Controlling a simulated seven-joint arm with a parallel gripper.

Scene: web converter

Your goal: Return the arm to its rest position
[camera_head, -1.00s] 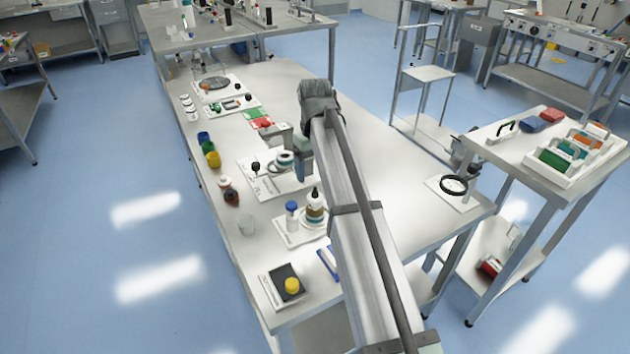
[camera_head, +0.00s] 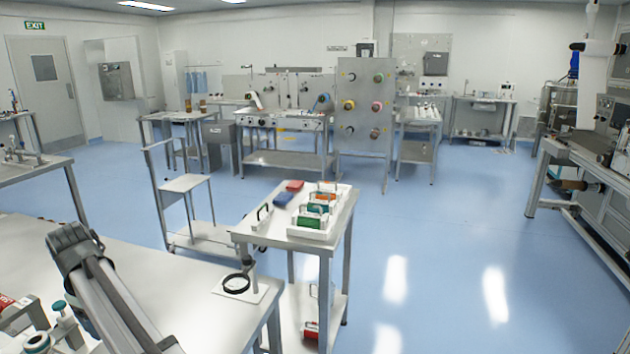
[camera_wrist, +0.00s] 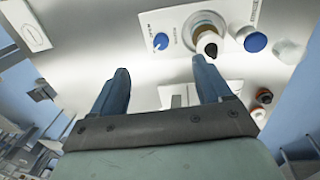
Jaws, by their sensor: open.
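My gripper (camera_wrist: 160,72) is open in the wrist view. Its two blue-grey fingers stand well apart with nothing between them. The fingers look clear of these items. In the head view, part of my arm (camera_head: 100,290) shows at the lower left over the white workbench (camera_head: 170,280); my gripper is not visible there.
A black ring on a white plate (camera_head: 255,290) sits near the bench's right edge. A side table (camera_head: 275,238) beside it carries a rack of coloured items (camera_head: 318,228). In the wrist view, a clear cup (camera_wrist: 289,51) and small brown jars (camera_wrist: 263,96) are at right. Open blue floor lies right.

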